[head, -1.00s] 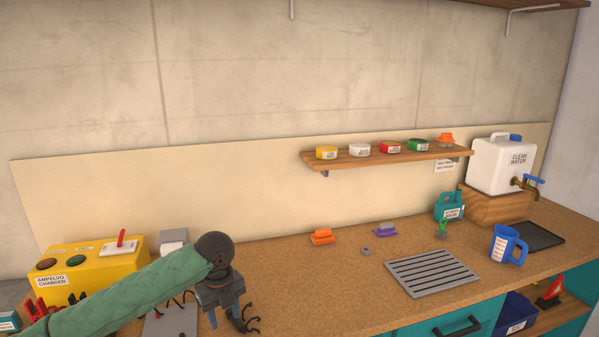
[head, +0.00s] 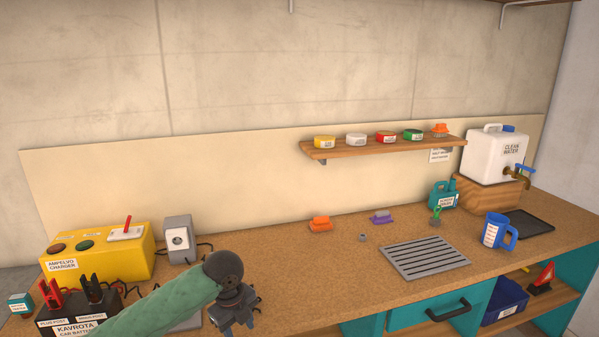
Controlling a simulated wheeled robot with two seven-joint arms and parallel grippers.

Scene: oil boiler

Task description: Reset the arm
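One arm of mine, in a green sleeve, comes in from the lower left of the head view. It ends in a dark grey gripper (head: 240,312) near the counter's front edge, right of the car battery. I take it to be my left gripper. Its fingers are small and partly hidden by the wrist, so I cannot tell whether they are open or shut. No object shows clearly in it. My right gripper is out of view.
The counter (head: 290,270) holds a yellow charger (head: 95,255), a car battery (head: 80,312), a grey device (head: 180,240), a metal grate (head: 425,258), a blue measuring jug (head: 495,232) and a white water tank (head: 495,155). A wall shelf (head: 385,151) carries several tins. The counter's middle is clear.

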